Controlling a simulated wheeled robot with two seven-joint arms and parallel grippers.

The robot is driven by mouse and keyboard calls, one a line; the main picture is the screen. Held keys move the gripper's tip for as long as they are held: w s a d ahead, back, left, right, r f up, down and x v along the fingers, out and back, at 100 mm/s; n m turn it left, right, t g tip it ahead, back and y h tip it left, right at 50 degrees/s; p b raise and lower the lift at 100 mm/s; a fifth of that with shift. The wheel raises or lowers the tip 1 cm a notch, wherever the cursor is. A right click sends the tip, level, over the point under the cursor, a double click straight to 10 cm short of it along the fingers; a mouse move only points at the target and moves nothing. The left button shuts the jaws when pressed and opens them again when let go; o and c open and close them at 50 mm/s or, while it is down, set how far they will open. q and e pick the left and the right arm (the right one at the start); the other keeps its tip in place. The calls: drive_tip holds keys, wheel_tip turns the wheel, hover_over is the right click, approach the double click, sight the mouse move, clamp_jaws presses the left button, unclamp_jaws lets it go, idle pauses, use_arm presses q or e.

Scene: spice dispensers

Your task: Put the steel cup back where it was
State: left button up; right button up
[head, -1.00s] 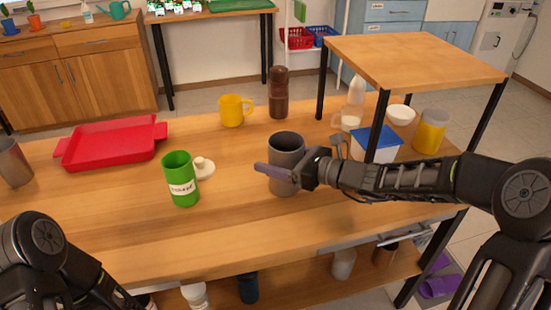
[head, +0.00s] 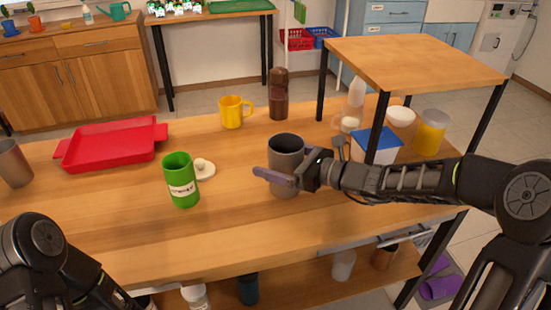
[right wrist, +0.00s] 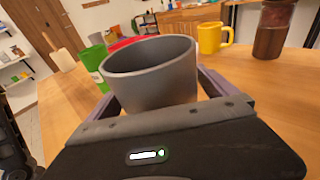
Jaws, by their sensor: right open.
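The grey steel-looking cup (head: 286,150) stands upright on the wooden table, right of the green cup. In the right wrist view the cup (right wrist: 150,80) fills the space between my right gripper's two purple fingers. Another grey metallic cup (head: 13,165) stands at the table's left edge. My left arm shows at the lower left, but its gripper is out of view.
A red tray (head: 112,145), yellow mug (head: 232,113) and brown bottle (head: 278,95) stand behind. A raised shelf (head: 415,58) stands right, above a blue-lidded box (head: 377,144).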

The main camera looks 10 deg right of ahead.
drive_tip(key=v, duration=1.1)
drive_tip(key=shift+s+d+p, duration=0.2)
drive_tip(key=shift+d+p, duration=0.05)
drive_tip(key=shift+p, duration=0.2)
